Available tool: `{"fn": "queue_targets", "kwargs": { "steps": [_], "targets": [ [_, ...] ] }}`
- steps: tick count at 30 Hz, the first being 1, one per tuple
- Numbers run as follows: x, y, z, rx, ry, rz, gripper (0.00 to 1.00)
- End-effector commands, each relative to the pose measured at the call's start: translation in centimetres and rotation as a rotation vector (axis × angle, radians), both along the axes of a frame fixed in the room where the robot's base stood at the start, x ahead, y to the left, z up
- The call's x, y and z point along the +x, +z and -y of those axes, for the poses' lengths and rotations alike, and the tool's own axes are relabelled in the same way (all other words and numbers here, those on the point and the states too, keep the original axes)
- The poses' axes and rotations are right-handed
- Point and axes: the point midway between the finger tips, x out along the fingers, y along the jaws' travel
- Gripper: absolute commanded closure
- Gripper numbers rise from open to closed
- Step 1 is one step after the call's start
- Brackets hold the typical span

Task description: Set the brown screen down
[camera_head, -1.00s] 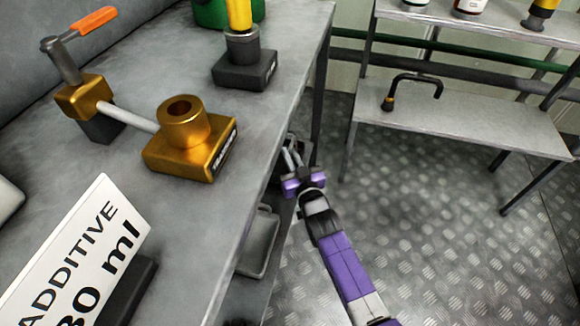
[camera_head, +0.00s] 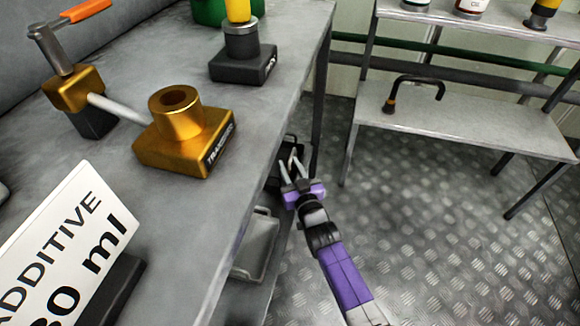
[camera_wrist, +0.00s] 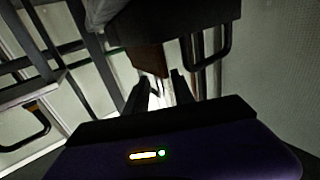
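My gripper (camera_head: 292,170) is low beside the grey workbench, over the lower shelf. Its two fingers stand apart in the head view, with no object visible between them. In the wrist view the fingers (camera_wrist: 160,92) also show a gap. A brown flat surface (camera_wrist: 149,58), perhaps the brown screen, shows just beyond the fingertips, under a dark tray-like body (camera_wrist: 185,18). I cannot tell whether the fingers touch it. No brown screen can be made out in the head view.
A grey handled tray (camera_head: 257,245) sits on the lower shelf. The workbench (camera_head: 205,225) carries a gold fixture (camera_head: 185,145), a dark block (camera_head: 243,66) and an additive sign (camera_head: 75,240). A shelf rack (camera_head: 465,125) stands right. The floor between is clear.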

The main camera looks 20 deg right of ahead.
Motion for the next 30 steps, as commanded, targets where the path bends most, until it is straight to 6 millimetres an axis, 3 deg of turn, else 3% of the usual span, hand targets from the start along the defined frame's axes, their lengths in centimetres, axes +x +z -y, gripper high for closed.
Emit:
{"fn": "queue_targets", "kwargs": {
  "steps": [7, 21, 30],
  "targets": [
    [0.0, 0.6, 0.0, 0.0, 0.0, 0.0, 0.7],
    [-8.9, 0.8, -0.3, -0.001, 0.002, -0.003, 0.7],
    [-11.9, 0.4, -0.4, -0.001, 0.0, 0.0, 0.7]
  ]
}}
